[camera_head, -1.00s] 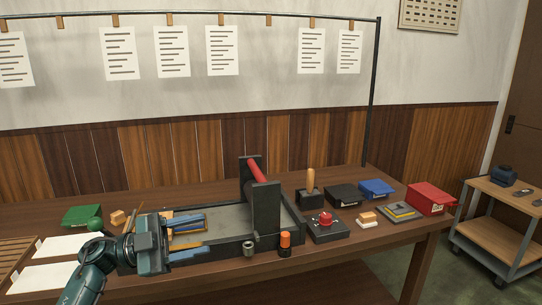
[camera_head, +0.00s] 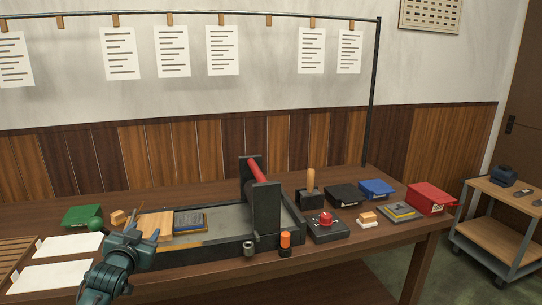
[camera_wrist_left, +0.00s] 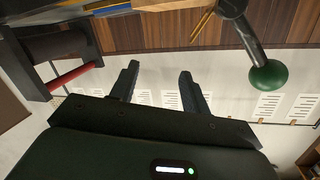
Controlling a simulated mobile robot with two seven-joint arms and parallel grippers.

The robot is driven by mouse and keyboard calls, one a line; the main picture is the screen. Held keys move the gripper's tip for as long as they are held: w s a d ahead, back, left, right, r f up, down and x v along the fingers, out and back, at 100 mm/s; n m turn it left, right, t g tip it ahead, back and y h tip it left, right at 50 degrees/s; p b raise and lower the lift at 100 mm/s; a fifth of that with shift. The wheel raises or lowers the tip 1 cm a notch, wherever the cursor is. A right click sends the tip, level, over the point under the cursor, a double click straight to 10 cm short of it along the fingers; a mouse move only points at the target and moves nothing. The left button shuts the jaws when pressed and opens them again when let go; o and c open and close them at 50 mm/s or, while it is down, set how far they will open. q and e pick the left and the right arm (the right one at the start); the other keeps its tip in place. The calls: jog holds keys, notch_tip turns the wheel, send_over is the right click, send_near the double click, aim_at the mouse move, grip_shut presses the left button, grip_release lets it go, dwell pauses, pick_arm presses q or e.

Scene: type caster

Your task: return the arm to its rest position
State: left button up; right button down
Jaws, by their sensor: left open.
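My left gripper (camera_head: 132,232) is at the near left end of the black press bed (camera_head: 225,247), in front of a light wooden block (camera_head: 157,226). In the left wrist view the gripper (camera_wrist_left: 159,84) has its two fingers apart with nothing between them. That view is turned upside down, toward the wall and hanging sheets. A dark grey slab with a blue and tan edge (camera_head: 189,221) lies on the bed beside the wooden block. The right arm is not in view.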

pick_arm(q)
jog(key=s+d+f+m+g+h, duration=0.1)
jog(key=s+d+f+g+h, duration=0.1)
jog(key=s+d+f, duration=0.55)
jog(key=s+d+f+g+h, duration=0.1)
jog(key=s+d+f, duration=0.3)
jog(key=s+f, duration=0.55)
jog(key=s+d+f+g, duration=0.1)
jog(key=s+d+f, duration=0.1)
jog(key=s, duration=0.8)
jog(key=s+d+f+n+g+h, duration=0.1)
jog(key=s+d, duration=0.4)
jog(key=s, duration=0.5)
jog(key=shift+d+f+g+h, duration=0.15)
jog(key=shift+f+g+h, duration=0.2)
jog(key=shift+f, duration=0.25)
jog(key=shift+s, duration=0.1)
